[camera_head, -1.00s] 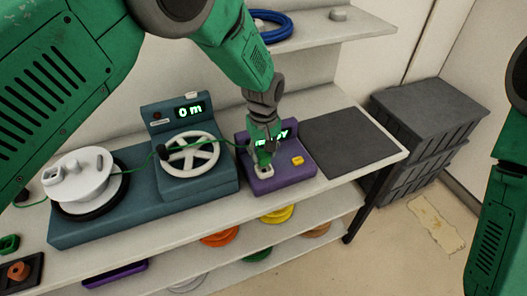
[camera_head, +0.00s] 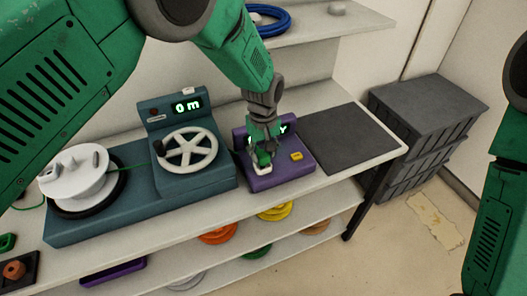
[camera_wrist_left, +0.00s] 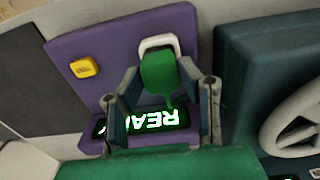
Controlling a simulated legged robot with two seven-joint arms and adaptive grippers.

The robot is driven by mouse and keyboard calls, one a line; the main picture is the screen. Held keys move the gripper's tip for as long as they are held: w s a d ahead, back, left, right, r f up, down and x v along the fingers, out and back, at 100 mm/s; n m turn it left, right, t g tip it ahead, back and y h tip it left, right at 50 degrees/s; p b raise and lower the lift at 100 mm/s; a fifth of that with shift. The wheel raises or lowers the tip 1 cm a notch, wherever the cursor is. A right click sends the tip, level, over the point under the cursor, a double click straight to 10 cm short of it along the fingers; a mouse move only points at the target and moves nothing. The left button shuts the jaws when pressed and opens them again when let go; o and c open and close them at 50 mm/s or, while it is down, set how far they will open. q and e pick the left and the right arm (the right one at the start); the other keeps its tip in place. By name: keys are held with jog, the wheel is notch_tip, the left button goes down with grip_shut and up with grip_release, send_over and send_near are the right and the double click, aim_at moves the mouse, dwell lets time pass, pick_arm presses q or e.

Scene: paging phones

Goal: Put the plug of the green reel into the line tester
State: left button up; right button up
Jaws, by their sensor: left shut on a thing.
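The line tester (camera_head: 278,175) is a purple box on the bench with a yellow button, a white-rimmed socket (camera_head: 262,168) and a lit green display, partly hidden by my gripper. My left gripper (camera_head: 263,150) is over the tester, shut on the green plug (camera_wrist_left: 158,75). In the left wrist view the plug is at the white socket rim (camera_wrist_left: 160,43) and covers its opening; I cannot tell how deep it sits. The reel (camera_head: 78,175) is white with a green cable, on the teal winder at the left. My right gripper is out of view.
The teal winder (camera_head: 190,185) has a white handwheel and a display reading 0 m, left of the tester. A dark mat (camera_head: 335,135) lies clear to the right. Grey crates (camera_head: 425,110) stand beyond the bench. Coloured coils sit on the shelf below.

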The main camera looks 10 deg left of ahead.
pick_arm(q)
jog(key=shift+a+f, duration=0.15)
jog(key=shift+f, duration=0.3)
dwell(0.4)
jog(key=o, duration=1.6)
jog(key=shift+o, duration=0.2)
jog(key=shift+r, duration=0.2)
jog(key=shift+r+p, duration=3.05)
jog(key=shift+r, duration=1.35)
jog(key=shift+f, duration=0.1)
